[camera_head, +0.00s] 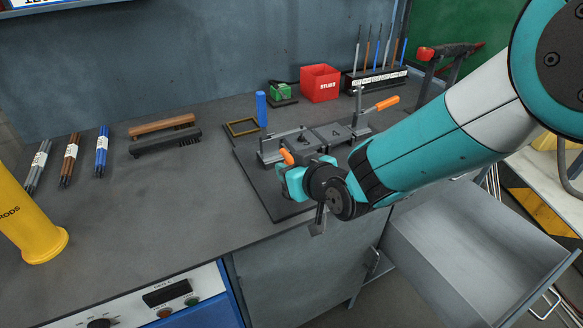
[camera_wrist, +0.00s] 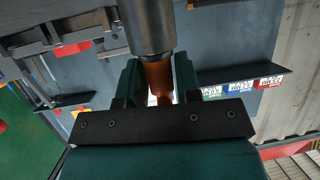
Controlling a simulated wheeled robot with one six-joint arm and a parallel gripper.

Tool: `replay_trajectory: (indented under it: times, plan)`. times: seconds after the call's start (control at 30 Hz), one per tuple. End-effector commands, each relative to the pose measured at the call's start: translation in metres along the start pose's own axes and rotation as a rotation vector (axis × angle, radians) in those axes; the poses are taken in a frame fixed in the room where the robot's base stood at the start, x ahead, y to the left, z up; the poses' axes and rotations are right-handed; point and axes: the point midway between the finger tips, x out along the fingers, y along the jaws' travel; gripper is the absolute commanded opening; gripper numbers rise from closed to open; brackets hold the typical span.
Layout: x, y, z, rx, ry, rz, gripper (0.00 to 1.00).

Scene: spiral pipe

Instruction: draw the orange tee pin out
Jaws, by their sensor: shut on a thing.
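The orange tee pin (camera_head: 288,157) shows as a small orange piece at the near left end of the grey fixture (camera_head: 330,134), right by my teal gripper (camera_head: 286,168). In the wrist view my gripper (camera_wrist: 158,85) is shut on an orange-brown part of the pin (camera_wrist: 158,76), between two dark green fingers. A dark round cylinder (camera_wrist: 147,25) is just beyond the fingers and hides the rest of the pin. I cannot tell how deep the pin sits in the fixture.
An orange-handled clamp (camera_head: 387,103) stands at the fixture's right. A blue cylinder (camera_head: 261,108) and a red box (camera_head: 321,83) stand behind. An open drawer (camera_head: 470,245) juts out at the right front.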

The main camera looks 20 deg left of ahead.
Motion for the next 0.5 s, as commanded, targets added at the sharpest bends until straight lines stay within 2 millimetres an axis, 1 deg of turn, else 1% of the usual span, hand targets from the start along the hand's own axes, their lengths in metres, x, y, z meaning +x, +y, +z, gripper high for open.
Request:
replay_trajectory:
  times: [0.03, 0.1, 0.5]
  plan:
    - [-0.001, -0.001, -0.010, 0.001, 0.016, -0.003, 0.08]
    - [-0.003, -0.001, -0.015, 0.000, 0.020, -0.003, 0.00]
    - [-0.009, -0.001, -0.035, -0.001, 0.030, -0.001, 0.00]
